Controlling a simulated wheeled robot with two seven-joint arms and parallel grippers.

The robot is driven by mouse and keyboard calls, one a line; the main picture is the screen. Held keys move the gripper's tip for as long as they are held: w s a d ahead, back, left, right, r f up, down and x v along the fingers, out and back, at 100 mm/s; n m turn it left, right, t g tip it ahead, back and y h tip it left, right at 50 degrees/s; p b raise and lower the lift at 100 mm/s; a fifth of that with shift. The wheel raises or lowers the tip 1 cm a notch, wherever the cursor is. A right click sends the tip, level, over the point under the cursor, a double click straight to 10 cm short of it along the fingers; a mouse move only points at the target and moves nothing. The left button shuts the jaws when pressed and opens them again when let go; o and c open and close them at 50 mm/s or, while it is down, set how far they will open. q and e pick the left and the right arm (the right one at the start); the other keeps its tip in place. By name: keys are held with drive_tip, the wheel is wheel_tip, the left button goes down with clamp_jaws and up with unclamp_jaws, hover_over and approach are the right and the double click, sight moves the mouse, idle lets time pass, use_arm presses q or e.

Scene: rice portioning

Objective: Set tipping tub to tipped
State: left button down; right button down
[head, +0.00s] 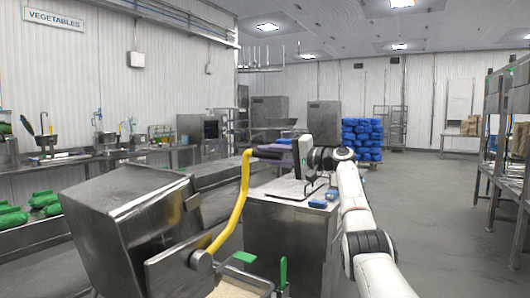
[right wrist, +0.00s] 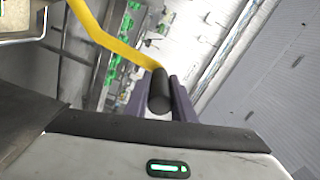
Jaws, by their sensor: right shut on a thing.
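The tipping tub (head: 130,225) is a large steel box at the lower left of the head view, and it stands tilted. A yellow lever (head: 240,205) rises from a pivot on its side and bends toward my right gripper (head: 268,151). The lever (right wrist: 112,38) also shows in the right wrist view, ending in a black handle (right wrist: 160,92). My right gripper (right wrist: 160,105) has its purple-grey fingers on both sides of this handle and is shut on it. My left gripper is not in view.
A steel cabinet (head: 285,240) with a scale-like plate on top stands below my right arm. A container (head: 262,283) with pale contents sits at the bottom, beside a green-handled tool (head: 283,272). Green items (head: 12,217) lie at the left. Open floor (head: 440,220) lies at the right.

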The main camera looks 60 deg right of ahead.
sight(282, 158)
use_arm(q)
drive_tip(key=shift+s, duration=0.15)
use_arm(e)
drive_tip(key=shift+d, duration=0.1)
drive_tip(key=c, duration=1.5)
unclamp_jaws()
drive_tip(key=shift+d+f, duration=0.1)
drive_tip(key=shift+f, duration=0.05)
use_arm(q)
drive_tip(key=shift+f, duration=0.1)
